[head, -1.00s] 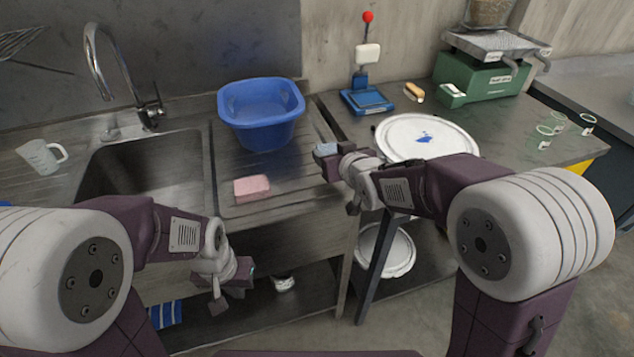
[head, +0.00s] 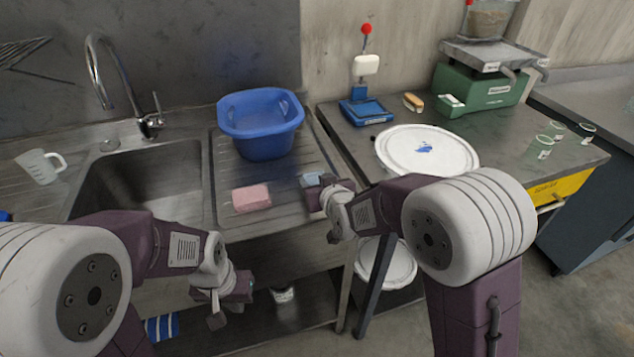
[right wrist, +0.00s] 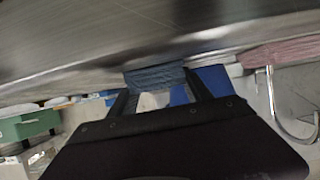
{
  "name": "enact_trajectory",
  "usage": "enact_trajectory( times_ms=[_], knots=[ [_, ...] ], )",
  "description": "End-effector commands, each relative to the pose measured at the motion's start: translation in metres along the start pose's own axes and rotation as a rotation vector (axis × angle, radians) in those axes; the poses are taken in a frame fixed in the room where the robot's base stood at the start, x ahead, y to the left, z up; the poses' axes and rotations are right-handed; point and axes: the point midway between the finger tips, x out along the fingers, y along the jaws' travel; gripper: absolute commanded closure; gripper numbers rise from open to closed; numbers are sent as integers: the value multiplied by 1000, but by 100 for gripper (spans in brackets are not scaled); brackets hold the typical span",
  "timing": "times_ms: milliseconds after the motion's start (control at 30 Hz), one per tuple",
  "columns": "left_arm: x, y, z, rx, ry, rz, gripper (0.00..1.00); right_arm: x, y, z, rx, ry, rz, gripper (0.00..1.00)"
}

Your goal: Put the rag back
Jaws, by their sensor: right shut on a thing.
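The rag (head: 312,180) is a small grey-blue folded cloth. My right gripper (head: 314,189) is shut on it at the right part of the steel drainboard, right of the pink sponge. In the right wrist view the rag (right wrist: 155,78) sits between the two dark fingers, close to a grey steel surface; I cannot tell whether it touches. My left gripper (head: 232,301) hangs in front of the sink unit, over the lower shelf, with no rag at it; its jaw opening is unclear.
The pink sponge (head: 251,198) and blue basin (head: 261,134) are on the drainboard. The sink (head: 145,182) and a clear jug (head: 40,167) are left. The right table holds a white lid (head: 427,150), blue stand (head: 368,111), green scale (head: 486,84) and small glasses.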

Motion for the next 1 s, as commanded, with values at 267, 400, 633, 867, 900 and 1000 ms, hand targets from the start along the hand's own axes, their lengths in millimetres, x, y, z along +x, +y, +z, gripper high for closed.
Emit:
enact_trajectory(
  times_ms=[267,400,633,867,900,1000],
  knots=[
    [2,0,0,0,0,0,100,1,0,4,-1,-5,0,21],
    [2,0,0,0,0,0,100,1,0,4,-1,-6,-1,21],
    [-4,0,0,0,0,0,100,-12,-1,-2,-1,-6,-1,21],
    [-10,0,-1,0,0,0,100,-65,-1,-4,0,0,-2,21],
    [-11,0,-1,0,0,0,100,-75,-1,-5,0,1,-2,21],
    [-14,0,-1,0,0,0,100,-96,0,-4,0,0,-1,21]
  ],
)
